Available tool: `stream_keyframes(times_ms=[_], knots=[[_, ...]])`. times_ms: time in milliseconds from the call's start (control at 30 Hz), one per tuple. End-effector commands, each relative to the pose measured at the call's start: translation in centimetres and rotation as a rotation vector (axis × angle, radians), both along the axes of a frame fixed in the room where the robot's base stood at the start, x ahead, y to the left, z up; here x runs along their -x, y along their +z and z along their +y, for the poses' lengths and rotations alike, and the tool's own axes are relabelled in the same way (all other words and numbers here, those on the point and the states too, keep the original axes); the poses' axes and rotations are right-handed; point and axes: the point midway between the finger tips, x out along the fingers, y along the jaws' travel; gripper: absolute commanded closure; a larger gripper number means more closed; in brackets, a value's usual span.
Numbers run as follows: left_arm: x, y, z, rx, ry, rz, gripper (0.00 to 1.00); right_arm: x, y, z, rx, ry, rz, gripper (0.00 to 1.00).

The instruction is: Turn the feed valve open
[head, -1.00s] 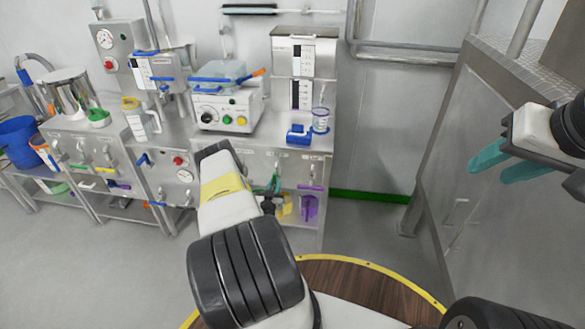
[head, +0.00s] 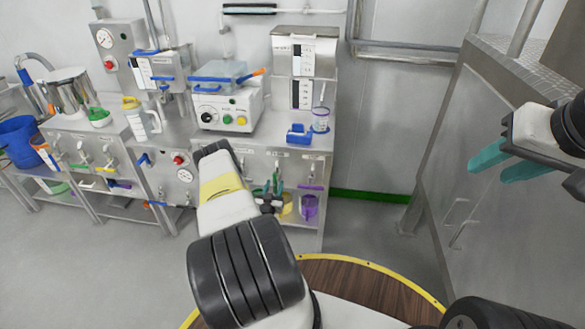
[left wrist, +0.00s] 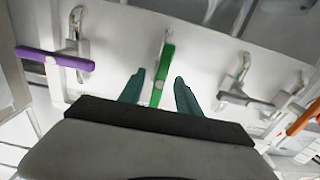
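In the left wrist view, a valve with a green bar handle (left wrist: 162,75) hangs from a pale panel, its handle nearly upright in that picture. My left gripper (left wrist: 159,86) is open, with one teal finger on each side of the green handle and visible gaps. In the head view, my left gripper (head: 274,183) is at the front of the right bench, partly hidden by my arm. I cannot read which valve is labelled feed. My right gripper (head: 502,162) is open and empty at the right.
A purple-handled valve (left wrist: 55,59) and a grey-handled valve (left wrist: 246,99) flank the green one, both handles lying crosswise. An orange handle (left wrist: 303,118) is farther right. In the head view, a purple container (head: 309,207) stands below the panel. The floor at left is clear.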

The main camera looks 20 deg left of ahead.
Motion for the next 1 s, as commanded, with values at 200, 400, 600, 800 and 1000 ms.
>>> stream_keyframes(times_ms=[200, 400, 600, 800, 1000], knots=[[3.8, -0.1, -0.9, 0.003, 0.001, 0.003, 0.60, 0.0, 0.0, 0.0, 0.000, 0.000, 0.000, 0.60], [5.8, -0.1, -1.4, 0.001, 0.000, 0.003, 0.60, 0.0, 0.0, 0.0, 0.000, 0.000, 0.000, 0.60], [6.1, 0.0, -1.4, 0.000, 0.001, 0.001, 0.60, 0.0, 0.0, 0.0, 0.000, 0.000, 0.000, 0.60], [6.1, 0.0, -1.4, 0.000, 0.001, 0.001, 0.60, 0.0, 0.0, 0.0, 0.000, 0.000, 0.000, 0.60], [6.1, 0.0, -1.4, 0.000, 0.001, 0.002, 0.60, 0.0, 0.0, 0.0, 0.000, 0.000, 0.000, 0.60]])
